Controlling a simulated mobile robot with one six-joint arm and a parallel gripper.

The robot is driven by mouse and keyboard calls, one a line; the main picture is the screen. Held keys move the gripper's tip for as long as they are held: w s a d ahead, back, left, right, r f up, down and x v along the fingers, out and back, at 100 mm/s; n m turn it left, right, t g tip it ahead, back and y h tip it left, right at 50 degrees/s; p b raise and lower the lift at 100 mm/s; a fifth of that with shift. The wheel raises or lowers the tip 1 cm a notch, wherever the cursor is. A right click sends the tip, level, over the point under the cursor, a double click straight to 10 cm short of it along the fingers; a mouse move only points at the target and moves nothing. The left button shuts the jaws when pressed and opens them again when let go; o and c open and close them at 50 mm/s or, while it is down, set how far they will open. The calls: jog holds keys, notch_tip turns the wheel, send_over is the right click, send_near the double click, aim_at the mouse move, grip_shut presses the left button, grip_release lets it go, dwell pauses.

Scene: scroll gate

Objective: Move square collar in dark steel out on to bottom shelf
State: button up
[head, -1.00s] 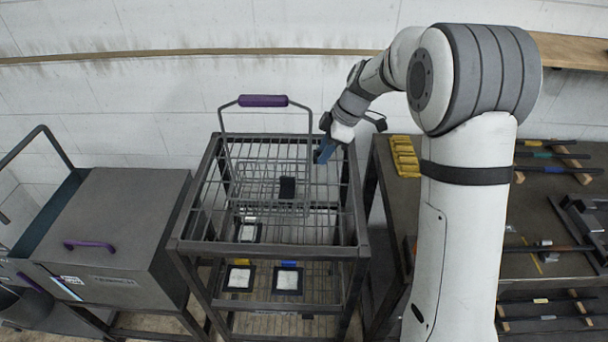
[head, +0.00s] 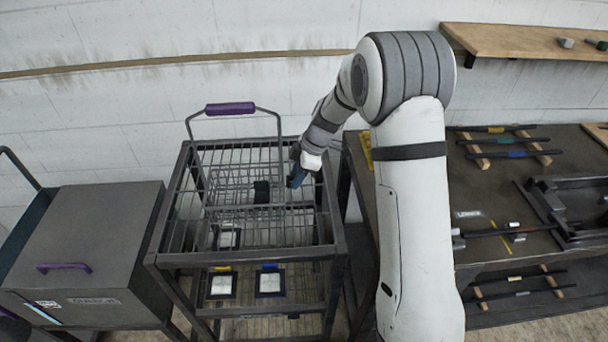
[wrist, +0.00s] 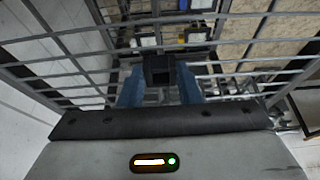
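A small dark block (head: 261,192), which looks like the square collar, sits at the middle of the wire basket section in the metal rack (head: 333,256). In the wrist view a dark squarish block (wrist: 160,68) shows straight ahead between my two blue fingertips. My gripper (head: 296,176) is over the rack's right half, just right of the dark block, pointing down and left. Its fingers (wrist: 160,85) stand apart; I cannot tell whether they touch the block. The lower slatted shelf (head: 268,328) shows beneath, partly hidden by the rack's bars.
A purple-handled wire frame (head: 230,108) rises at the rack's back. White-centred pads (head: 221,285) lie lower inside it. A grey lidded box (head: 85,240) stands left. A workbench (head: 480,205) with rods stands right, partly behind my arm.

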jog(key=o, duration=0.4)
jog(key=shift+o, duration=0.2)
jog(key=shift+r, duration=0.1)
